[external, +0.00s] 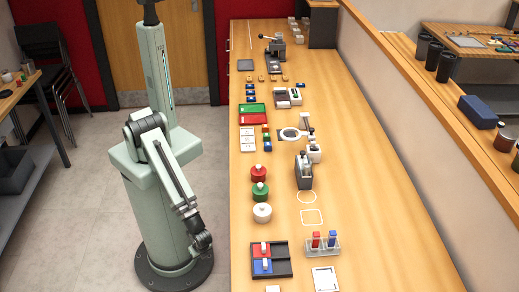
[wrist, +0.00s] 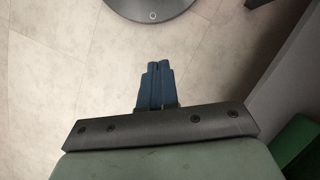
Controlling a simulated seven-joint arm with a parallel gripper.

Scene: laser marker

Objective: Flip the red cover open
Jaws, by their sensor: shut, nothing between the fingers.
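My gripper (wrist: 156,68) shows in the wrist view with its two blue fingers together, nothing between them, over bare floor. In the external view my arm is folded down and its dark end (external: 201,240) hangs beside the bench's left edge, apart from everything on the bench. Several red things lie on the bench: a flat red panel (external: 252,107) joined to a green one, a red lidded pot (external: 258,173) and a red block (external: 261,248) in a dark tray. I cannot tell which is the red cover. None of them is in the wrist view.
The long wooden bench (external: 375,190) runs beside me, with its right side mostly clear. A green pot (external: 260,192), a white pot (external: 262,212), a dark block-shaped device (external: 303,172) and a rack with red and blue tubes (external: 323,245) stand on it. A low wall (external: 420,110) borders its right.

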